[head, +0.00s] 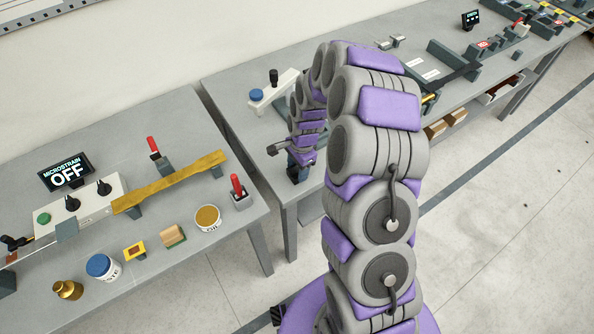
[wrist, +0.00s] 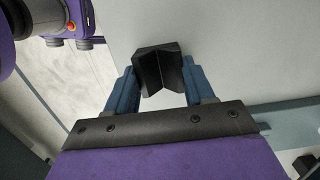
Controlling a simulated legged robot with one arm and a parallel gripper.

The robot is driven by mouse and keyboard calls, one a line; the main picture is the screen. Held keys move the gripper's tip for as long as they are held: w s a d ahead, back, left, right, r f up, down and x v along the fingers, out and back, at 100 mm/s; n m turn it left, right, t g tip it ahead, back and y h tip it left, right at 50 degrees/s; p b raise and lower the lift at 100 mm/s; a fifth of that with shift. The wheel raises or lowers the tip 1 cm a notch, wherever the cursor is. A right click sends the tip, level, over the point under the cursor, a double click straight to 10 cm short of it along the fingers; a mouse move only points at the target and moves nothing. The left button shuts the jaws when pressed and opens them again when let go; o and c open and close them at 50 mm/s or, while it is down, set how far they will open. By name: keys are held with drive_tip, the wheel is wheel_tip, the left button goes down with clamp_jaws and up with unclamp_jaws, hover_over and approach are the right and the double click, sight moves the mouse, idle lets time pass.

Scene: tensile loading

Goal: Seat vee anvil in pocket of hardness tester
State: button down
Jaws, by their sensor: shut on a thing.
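The black vee anvil (wrist: 158,68) shows in the wrist view with its V groove facing the camera. My gripper (wrist: 158,82) has its two blue fingers closed on the anvil's sides. In the head view my gripper (head: 298,172) is at the near left corner of the right-hand bench, and the anvil is too small to make out. A white-topped device with a blue knob and a black knob (head: 272,92) stands behind my gripper; it may be the hardness tester. I cannot see its pocket, and my arm hides part of that area.
The left bench (head: 190,125) holds a MICROSTRAIN OFF display (head: 66,172), a brass-coloured bar (head: 170,183), red-handled clamps and several small jars. A gap separates it from the right bench (head: 235,90). More fixtures stand farther along the right bench.

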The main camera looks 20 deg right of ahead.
sight(296, 174)
drive_tip(key=shift+r, duration=0.1)
drive_tip(key=shift+r+p, duration=0.45)
drive_tip(key=shift+r, duration=1.05)
drive_tip(key=shift+s+r, duration=0.15)
drive_tip(key=shift+r, duration=0.2)
drive_tip(key=s+r+p, duration=0.1)
drive_tip(key=s+p, duration=0.1)
drive_tip(key=s, duration=1.3)
drive_tip(key=shift+s+a, duration=0.25)
drive_tip(key=shift+a, duration=0.1)
drive_tip(key=shift+r, duration=0.1)
